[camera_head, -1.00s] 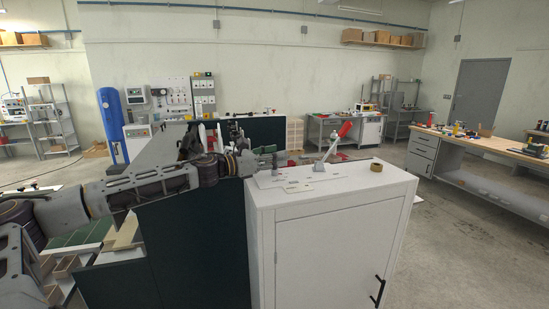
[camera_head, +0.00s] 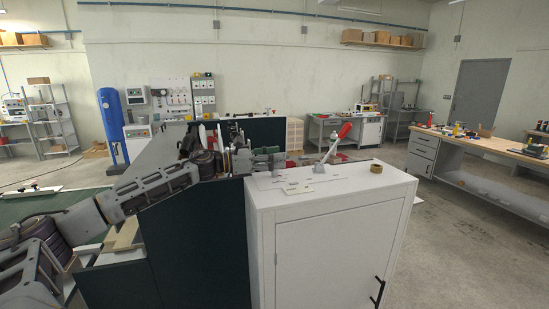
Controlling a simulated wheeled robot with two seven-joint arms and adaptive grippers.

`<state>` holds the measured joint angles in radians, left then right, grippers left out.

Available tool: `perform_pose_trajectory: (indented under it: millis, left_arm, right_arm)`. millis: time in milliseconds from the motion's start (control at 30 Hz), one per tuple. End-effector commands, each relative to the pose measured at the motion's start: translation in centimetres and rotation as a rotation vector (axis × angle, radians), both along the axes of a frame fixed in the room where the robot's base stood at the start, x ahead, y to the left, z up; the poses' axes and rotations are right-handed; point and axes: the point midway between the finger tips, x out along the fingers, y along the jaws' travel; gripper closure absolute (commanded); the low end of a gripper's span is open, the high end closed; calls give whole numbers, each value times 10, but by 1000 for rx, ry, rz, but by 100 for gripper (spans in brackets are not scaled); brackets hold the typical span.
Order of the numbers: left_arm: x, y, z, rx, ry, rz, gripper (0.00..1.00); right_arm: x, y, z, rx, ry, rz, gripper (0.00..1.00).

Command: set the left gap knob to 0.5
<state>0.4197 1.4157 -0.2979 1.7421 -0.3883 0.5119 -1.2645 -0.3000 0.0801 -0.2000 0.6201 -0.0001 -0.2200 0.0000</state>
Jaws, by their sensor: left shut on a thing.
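My left arm comes in from the left, and its gripper (camera_head: 272,158) is at the left end of the white cabinet top, beside the fixture plate. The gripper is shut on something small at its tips. By its place this appears to be the left gap knob, but the gripper hides it and no scale reading can be made out. A pale plate (camera_head: 325,180) lies on the cabinet top, with small light labels or blocks (camera_head: 298,188) on it. A lever with a red handle (camera_head: 345,130) stands tilted on the plate. My right gripper is not in view.
The white cabinet (camera_head: 340,240) has a tape roll (camera_head: 376,168) near its right end. A dark green panel (camera_head: 200,250) stands left of the cabinet, below my arm. A wooden-topped bench (camera_head: 490,145) is far right. Open floor lies between cabinet and bench.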

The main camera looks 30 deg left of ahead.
Motion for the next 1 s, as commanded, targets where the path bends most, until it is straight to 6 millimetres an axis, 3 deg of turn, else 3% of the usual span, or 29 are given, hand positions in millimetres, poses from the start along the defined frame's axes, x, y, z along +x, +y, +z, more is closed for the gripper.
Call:
perform_pose_trajectory:
  millis: [900,933,1000]
  left_arm:
    - [0,2,3,-1,-4,-107,76]
    - [0,2,3,-1,-4,-106,51]
    - [0,1,3,-1,-4,-106,42]
  right_arm:
    - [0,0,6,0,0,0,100]
    - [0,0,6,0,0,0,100]
    - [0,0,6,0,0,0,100]
